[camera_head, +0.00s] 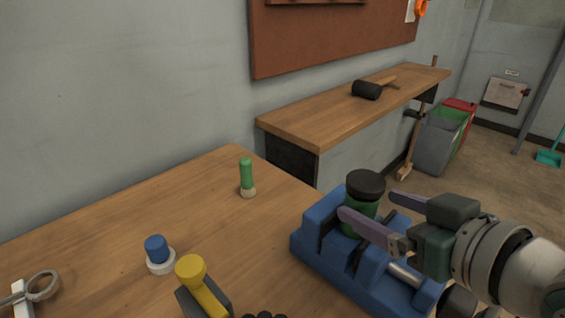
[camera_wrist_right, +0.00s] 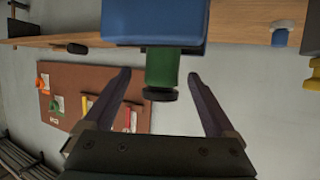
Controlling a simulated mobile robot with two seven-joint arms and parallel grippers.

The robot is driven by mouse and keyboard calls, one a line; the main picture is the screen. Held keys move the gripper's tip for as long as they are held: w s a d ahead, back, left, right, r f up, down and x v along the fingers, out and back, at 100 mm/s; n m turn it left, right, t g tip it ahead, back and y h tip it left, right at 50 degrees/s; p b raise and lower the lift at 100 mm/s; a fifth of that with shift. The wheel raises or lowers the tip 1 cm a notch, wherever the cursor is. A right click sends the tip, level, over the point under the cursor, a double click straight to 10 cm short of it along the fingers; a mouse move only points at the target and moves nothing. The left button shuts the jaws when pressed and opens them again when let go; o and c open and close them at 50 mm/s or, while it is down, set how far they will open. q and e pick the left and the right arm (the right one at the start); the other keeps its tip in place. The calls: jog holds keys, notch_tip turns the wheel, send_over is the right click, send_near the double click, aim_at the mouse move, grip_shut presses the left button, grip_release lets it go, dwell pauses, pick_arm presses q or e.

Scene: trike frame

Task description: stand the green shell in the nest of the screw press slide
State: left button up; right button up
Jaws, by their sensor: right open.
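The green shell (camera_head: 357,218) is a green cylinder with a black top, standing upright in a blue block-shaped fixture (camera_head: 333,263) that looks like the screw press. Its lower end is hidden by the blue walls and a finger, so I cannot tell how it is seated. My right gripper (camera_head: 368,204) is open, with one finger on each side of the shell. In the right wrist view the shell (camera_wrist_right: 162,68) lies between the spread fingers, with gaps on both sides. A silver rod (camera_head: 405,274) shows on the fixture.
On the wooden table (camera_head: 110,220) are a small green peg with a pale base (camera_head: 247,177), a blue knob on a white ring (camera_head: 158,252), a yellow-knobbed tool (camera_head: 200,284) and a grey ring-ended tool (camera_head: 42,286). A wall bench behind holds a mallet (camera_head: 367,90).

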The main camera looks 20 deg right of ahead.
aim_at(374, 205)
jog(key=x, duration=0.3)
jog(key=shift+w+a, duration=0.15)
jog(key=shift+w, duration=0.25)
grip_shut()
dwell(0.4)
